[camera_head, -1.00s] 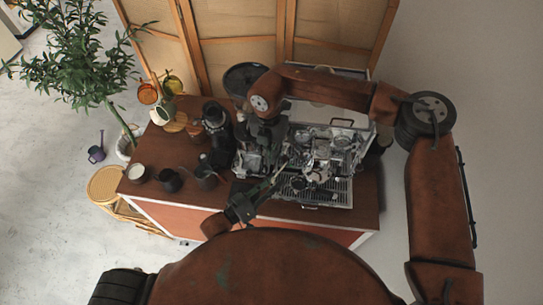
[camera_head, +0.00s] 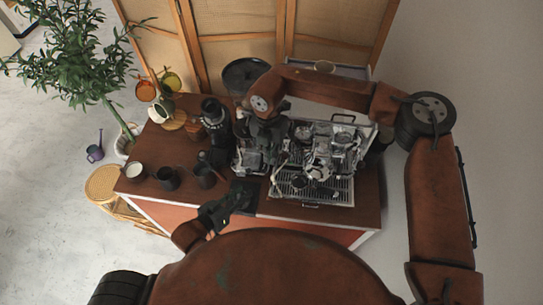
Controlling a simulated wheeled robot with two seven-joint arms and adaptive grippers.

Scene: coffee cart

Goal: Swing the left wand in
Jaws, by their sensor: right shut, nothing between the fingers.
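The espresso machine (camera_head: 335,150) stands on the cart's right half, with a slotted drip tray (camera_head: 330,190) at its front. The left wand (camera_head: 276,181) appears as a thin, pale rod at the machine's left front corner, beside the drip tray's left end; its upper part is hidden. My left gripper (camera_head: 243,193) is low at the cart's front, left of the wand and apart from it. Its fingers are dark and small, so their opening is unclear. My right gripper (camera_head: 266,152) points down at the machine's left side, shut and empty, partly hidden by its own wrist.
Dark cups (camera_head: 168,179) and a white cup (camera_head: 135,171) stand at the cart's front left. A black grinder (camera_head: 213,116) stands left of the machine. A wooden board (camera_head: 174,121) lies at the back left. A dark mat lies near my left gripper.

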